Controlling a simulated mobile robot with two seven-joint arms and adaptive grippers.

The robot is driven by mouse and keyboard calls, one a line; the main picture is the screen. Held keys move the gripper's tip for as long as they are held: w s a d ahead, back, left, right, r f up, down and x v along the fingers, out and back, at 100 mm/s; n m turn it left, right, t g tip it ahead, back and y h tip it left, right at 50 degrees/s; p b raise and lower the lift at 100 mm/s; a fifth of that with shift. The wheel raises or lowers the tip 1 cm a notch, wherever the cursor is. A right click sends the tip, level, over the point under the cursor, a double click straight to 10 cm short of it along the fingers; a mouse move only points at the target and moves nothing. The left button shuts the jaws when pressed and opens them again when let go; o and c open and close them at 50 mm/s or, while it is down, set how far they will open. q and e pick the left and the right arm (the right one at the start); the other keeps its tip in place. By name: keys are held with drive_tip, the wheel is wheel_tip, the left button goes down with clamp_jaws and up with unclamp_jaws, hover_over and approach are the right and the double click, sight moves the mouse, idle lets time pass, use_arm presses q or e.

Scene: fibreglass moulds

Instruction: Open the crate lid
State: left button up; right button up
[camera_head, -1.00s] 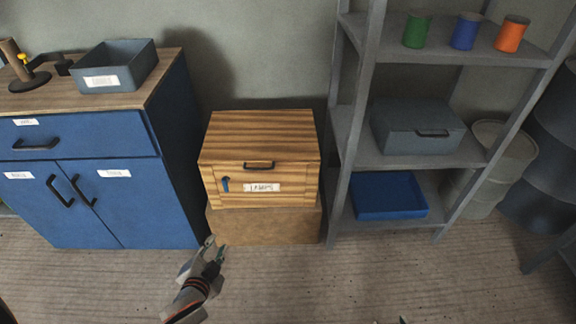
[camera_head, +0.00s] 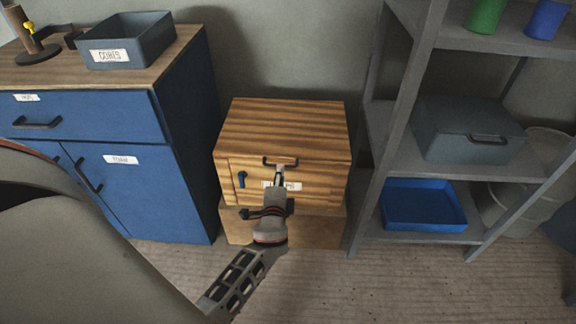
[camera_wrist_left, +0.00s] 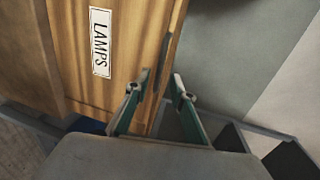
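The wooden crate (camera_head: 287,128) has a striped lid, a dark bar handle (camera_head: 280,163) at its upper front, a blue latch (camera_head: 242,178) and a white LAMPS label (camera_head: 271,185). The lid looks shut. My left gripper (camera_head: 281,172) is at the crate's front, just below the handle, and hides part of the label. In the left wrist view the label (camera_wrist_left: 100,42) is clear and the gripper's two fingers (camera_wrist_left: 162,80) are apart. A dark strip lies near the fingertips; I cannot tell whether they touch it. My right gripper is not in view.
The crate stands on a plain box (camera_head: 326,222). A blue cabinet (camera_head: 188,150) with a grey bin (camera_head: 152,42) is at left. A grey shelf rack (camera_head: 400,105) with a grey case (camera_head: 468,125) and blue tray (camera_head: 425,228) is close at right.

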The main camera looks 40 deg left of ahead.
use_arm(q)
drive_tip(key=x, duration=0.6)
drive_tip(key=shift+b, duration=0.35)
clamp_jaws()
